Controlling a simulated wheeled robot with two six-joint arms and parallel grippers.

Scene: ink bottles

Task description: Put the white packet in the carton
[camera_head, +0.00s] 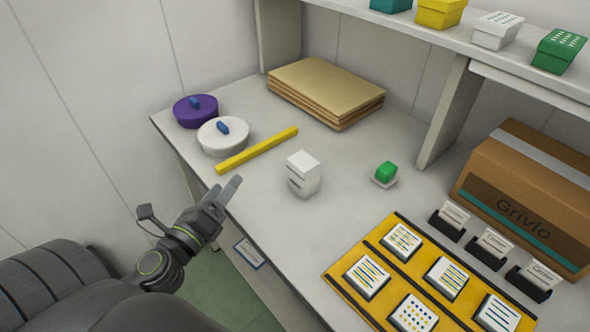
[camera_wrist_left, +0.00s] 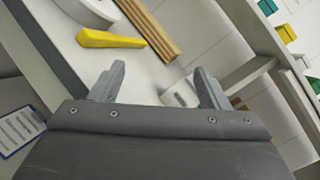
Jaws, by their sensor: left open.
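A white packet (camera_head: 303,176) with dark marks on its side stands upright on the grey table, near the middle of the head view. It also shows in the left wrist view (camera_wrist_left: 180,93), partly hidden by my right-hand finger there. A brown carton (camera_head: 530,195) marked "Grivlo", with a grey strip along its top, stands at the right of the table. I cannot see into it. My left gripper (camera_head: 226,187) is open and empty at the table's left edge, to the left of the packet and apart from it. My right gripper is not in view.
A yellow bar (camera_head: 257,150) lies behind my left gripper, near white (camera_head: 222,138) and purple (camera_head: 195,111) lidded pots. A stack of brown boards (camera_head: 325,90) lies behind. A green item (camera_head: 386,172) and a yellow tray (camera_head: 345,289) of several patterned tiles are to the right.

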